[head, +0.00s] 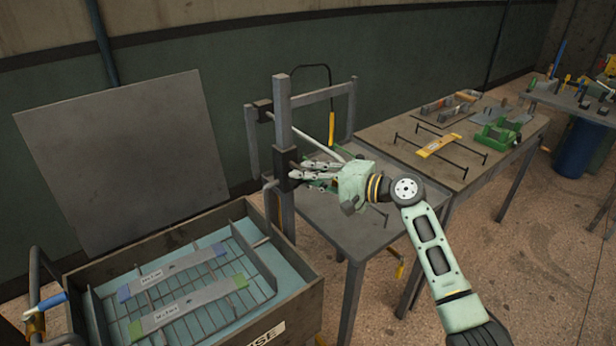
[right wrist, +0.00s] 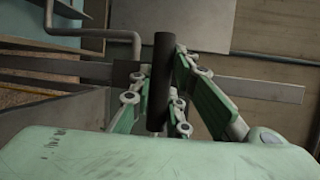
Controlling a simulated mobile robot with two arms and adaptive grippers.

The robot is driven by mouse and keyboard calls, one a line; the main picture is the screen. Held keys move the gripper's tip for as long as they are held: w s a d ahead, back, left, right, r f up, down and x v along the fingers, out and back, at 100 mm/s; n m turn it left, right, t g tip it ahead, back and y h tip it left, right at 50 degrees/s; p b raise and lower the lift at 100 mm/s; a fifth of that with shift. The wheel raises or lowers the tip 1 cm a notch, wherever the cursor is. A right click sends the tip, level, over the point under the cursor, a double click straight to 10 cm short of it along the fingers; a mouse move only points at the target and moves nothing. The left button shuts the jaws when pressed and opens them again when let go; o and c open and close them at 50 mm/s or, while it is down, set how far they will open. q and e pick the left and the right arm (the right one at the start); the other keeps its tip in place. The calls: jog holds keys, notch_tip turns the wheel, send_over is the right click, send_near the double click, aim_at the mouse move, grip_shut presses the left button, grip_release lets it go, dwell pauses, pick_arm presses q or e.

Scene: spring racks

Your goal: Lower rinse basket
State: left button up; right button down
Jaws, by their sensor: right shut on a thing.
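The rinse basket (head: 262,285), a wire rack, sits inside the rim of the dark rinse tank (head: 285,295) at the lower left of the head view. Two grey leaf springs (head: 172,279) with tags and coloured ends lie across it. Pale blue liquid shows around and below the wires; I cannot tell how deep the basket sits. My right gripper (head: 312,170) is at the upright post (head: 283,120) right of the tank. In the right wrist view its fingers are shut around a dark upright handle (right wrist: 163,70). My left gripper is not in view.
A grey panel (head: 125,160) stands behind the tank. A bench (head: 375,225) stands under my right arm, and a longer bench (head: 390,145) beyond holds a yellow-tagged spring (head: 440,146) and a green fixture (head: 497,138). A blue-handled fitting (head: 50,303) is left of the tank.

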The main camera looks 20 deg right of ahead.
notch_tip(320, 180, down, 15)
jog(key=b, duration=0.9)
jog(key=shift+b, duration=0.4)
jog(key=shift+s+a+f, duration=0.1)
jog(key=shift+s+f, duration=0.05)
jog(key=shift+f, duration=0.05)
jog(key=c, duration=1.9)
grip_release()
jog(key=shift+f, duration=0.1)
jog(key=shift+c, duration=0.2)
jog(key=o, duration=0.3)
jog(key=v, duration=1.2)
jog(key=shift+r, duration=0.35)
